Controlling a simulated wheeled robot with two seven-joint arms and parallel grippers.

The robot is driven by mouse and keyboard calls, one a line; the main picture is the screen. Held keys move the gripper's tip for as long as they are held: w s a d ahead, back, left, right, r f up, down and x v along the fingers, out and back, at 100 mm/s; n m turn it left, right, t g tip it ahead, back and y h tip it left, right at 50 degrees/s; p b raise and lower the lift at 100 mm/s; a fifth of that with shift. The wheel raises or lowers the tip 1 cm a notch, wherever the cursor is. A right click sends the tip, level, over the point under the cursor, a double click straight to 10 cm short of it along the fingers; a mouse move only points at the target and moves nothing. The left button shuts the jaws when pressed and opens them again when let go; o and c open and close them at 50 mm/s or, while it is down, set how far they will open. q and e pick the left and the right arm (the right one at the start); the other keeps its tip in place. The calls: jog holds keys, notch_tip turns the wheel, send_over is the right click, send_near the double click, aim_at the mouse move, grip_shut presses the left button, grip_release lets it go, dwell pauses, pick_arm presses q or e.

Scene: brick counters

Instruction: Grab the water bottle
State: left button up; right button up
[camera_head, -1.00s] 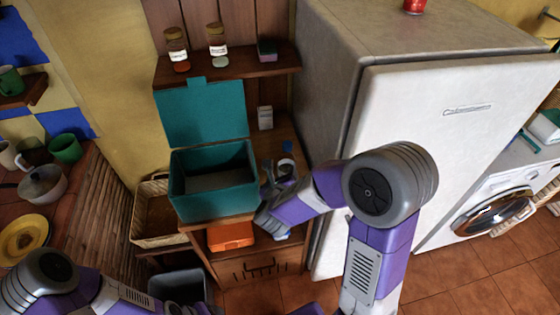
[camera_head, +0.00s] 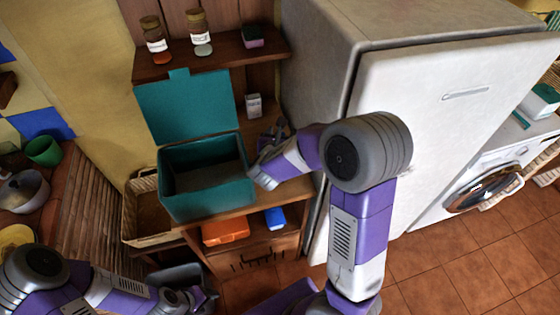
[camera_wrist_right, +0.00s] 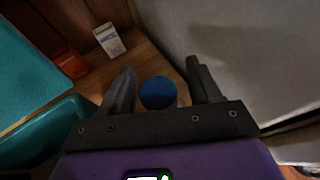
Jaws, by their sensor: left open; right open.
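The water bottle shows in the right wrist view as a round blue cap (camera_wrist_right: 158,93), seen from above. It stands on the wooden counter beside the teal box. My right gripper (camera_wrist_right: 160,88) is open, with one finger on each side of the cap in that view. Contact cannot be told. In the head view my right gripper (camera_head: 274,136) is over the counter, right of the teal box, and largely hides the bottle. My left gripper (camera_head: 203,298) is open and low at the bottom, away from the counter.
The open teal box (camera_head: 208,193) is close left of my right gripper. A white carton (camera_head: 253,105) stands behind, and the fridge (camera_head: 440,130) rises at right. An orange box (camera_head: 225,231) and a blue object (camera_head: 275,218) sit on the lower shelf.

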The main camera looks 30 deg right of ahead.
grip_shut()
dwell(0.3)
dwell(0.3)
